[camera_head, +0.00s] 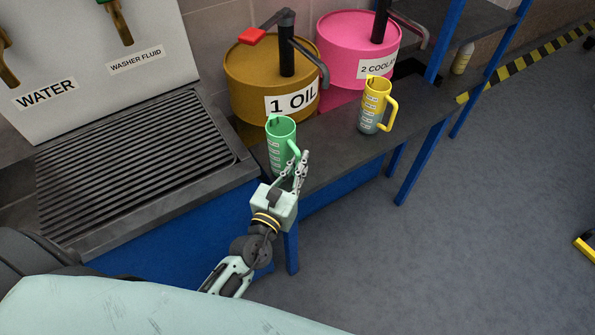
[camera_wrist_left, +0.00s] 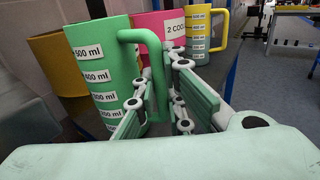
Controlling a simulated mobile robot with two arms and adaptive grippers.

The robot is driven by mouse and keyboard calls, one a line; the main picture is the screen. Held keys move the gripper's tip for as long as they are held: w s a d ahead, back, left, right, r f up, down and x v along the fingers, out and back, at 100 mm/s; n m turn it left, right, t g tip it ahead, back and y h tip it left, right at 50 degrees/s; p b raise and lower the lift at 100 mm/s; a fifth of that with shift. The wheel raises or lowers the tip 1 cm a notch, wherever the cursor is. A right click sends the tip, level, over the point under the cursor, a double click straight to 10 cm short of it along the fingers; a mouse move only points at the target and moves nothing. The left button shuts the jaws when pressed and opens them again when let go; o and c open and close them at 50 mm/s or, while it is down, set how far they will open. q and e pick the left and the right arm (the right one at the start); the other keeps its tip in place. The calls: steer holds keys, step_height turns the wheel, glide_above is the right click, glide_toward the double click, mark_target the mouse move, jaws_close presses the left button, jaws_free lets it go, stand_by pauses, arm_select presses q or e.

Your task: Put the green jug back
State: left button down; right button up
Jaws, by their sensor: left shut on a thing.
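The green jug (camera_head: 281,142) stands upright at the front of the dark bench top, before the drum labelled "1 OIL". It also shows at the left of the left wrist view (camera_wrist_left: 98,72), with its handle towards me. My left gripper (camera_head: 298,172) is at the jug's right side, shut on its handle; in the left wrist view the fingers (camera_wrist_left: 165,108) lie on both sides of the handle's lower part. I cannot tell whether the jug's base touches the bench. My right gripper is not in view.
A yellow jug (camera_head: 376,104) stands on the bench (camera_head: 335,155) to the right. The brown oil drum (camera_head: 265,75) and pink coolant drum (camera_head: 350,45) with pump levers stand behind. A slatted drain tray (camera_head: 140,165) lies left under the water and washer fluid taps. Open floor is at right.

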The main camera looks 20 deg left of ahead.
arm_select(q)
steer(key=shift+f, duration=0.15)
steer(key=c, duration=1.8)
jaws_free()
steer(key=shift+c, duration=0.2)
steer(key=shift+s+r, duration=0.1)
steer(key=shift+r, duration=0.1)
steer(key=s+b, duration=0.2)
steer(key=s, duration=1)
steer(key=shift+a, duration=0.4)
